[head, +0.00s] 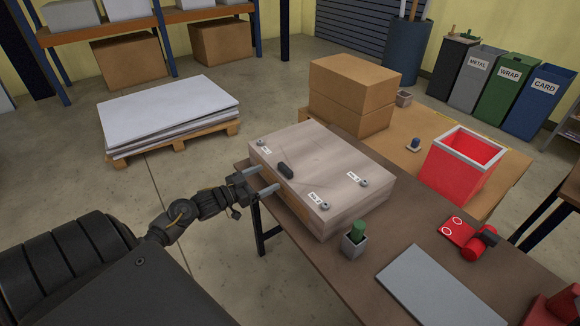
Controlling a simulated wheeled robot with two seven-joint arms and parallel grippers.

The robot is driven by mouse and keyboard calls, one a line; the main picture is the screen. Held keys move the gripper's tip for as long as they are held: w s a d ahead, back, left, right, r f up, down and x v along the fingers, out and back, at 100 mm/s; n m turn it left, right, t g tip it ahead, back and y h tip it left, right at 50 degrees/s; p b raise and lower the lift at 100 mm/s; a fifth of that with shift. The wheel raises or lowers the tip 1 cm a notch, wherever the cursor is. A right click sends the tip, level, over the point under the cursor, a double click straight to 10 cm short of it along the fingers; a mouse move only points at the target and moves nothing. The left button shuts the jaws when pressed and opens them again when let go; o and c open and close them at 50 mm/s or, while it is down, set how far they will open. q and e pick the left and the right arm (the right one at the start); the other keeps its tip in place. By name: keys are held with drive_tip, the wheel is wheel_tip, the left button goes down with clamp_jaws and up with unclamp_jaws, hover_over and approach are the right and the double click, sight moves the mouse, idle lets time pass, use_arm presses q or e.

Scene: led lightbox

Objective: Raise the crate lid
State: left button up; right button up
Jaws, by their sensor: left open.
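The wooden crate (290,205) sits on the brown table, with its pale lid (318,165) lying flat and closed on top. The lid has a dark handle (285,169) near its left side and several small round fittings with white labels near its corners. My left gripper (272,182) is open at the crate's left side, its two fingers pointing at the side near the lid's edge. I cannot tell whether the fingers touch the crate. My right gripper is not in view.
On the table (350,272) are a small potted plant (355,240), a grey flat panel (440,290) and a red tape dispenser (475,238). Behind stand cardboard boxes (350,90) and a red bin (455,175). A pallet of white sheets (170,115) lies on the floor.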

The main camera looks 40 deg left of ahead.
sight(283, 171)
use_arm(q)
drive_tip(key=x, duration=0.9)
drive_tip(key=shift+p, duration=0.4)
drive_tip(key=shift+w+d, duration=0.3)
drive_tip(key=shift+w, duration=0.4)
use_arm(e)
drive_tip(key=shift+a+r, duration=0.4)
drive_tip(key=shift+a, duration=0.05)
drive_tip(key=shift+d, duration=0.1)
